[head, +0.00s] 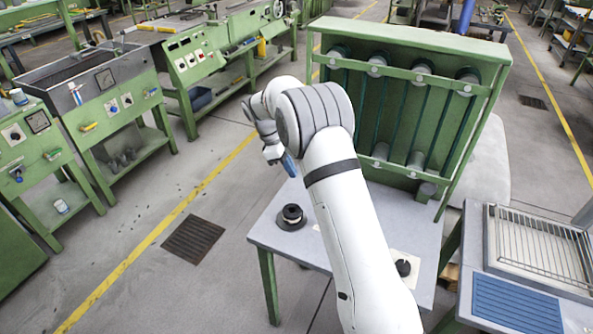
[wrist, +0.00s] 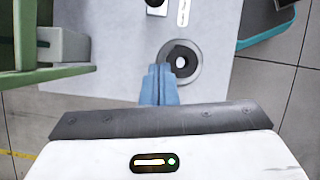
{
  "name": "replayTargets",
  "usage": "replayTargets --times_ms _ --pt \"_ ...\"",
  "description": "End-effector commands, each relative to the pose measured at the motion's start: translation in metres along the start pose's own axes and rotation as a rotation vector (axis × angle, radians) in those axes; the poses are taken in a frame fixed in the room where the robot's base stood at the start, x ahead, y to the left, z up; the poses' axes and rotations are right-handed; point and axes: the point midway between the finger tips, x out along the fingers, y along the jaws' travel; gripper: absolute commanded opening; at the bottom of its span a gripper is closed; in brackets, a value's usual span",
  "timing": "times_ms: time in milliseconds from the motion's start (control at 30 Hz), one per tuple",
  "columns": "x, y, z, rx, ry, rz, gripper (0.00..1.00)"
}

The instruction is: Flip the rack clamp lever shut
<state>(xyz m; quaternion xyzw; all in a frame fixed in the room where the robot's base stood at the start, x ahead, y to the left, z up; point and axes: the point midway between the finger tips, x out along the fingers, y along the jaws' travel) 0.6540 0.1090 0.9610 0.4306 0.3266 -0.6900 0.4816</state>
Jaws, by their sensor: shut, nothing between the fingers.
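A tall green rack (head: 375,110) holding several grey-capped tubes stands at the back of a grey table (head: 325,247). I cannot pick out a clamp lever with certainty in either view. My gripper (head: 289,165) has blue fingers and hangs above the table's left part, in front of the rack's left side. In the wrist view the fingers (wrist: 160,84) are shut together with nothing between them. Their tips point toward a dark round piece with a light centre (wrist: 180,61), apart from or above it; I cannot tell the height. My arm hides part of the table and rack.
A black knob (head: 403,267) sits on a pale plate at the table's right front. A side table with a wire grid (head: 540,245) and a blue slatted mat (head: 515,304) stands at right. Floor left of the table is clear; green machines (head: 200,60) stand beyond.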

Motion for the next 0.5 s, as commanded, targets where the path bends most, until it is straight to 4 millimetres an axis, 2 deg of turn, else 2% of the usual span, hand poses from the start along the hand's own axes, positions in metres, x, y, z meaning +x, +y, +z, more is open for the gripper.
replayTargets --times_ms 367,400,500 --pt "0.079 -0.001 0.002 0.0 -0.002 -0.004 0.0" --pt "0.077 0.0 0.012 0.003 -0.001 -0.002 0.0" --pt "0.08 0.0 0.026 0.003 0.0 -0.002 0.0"
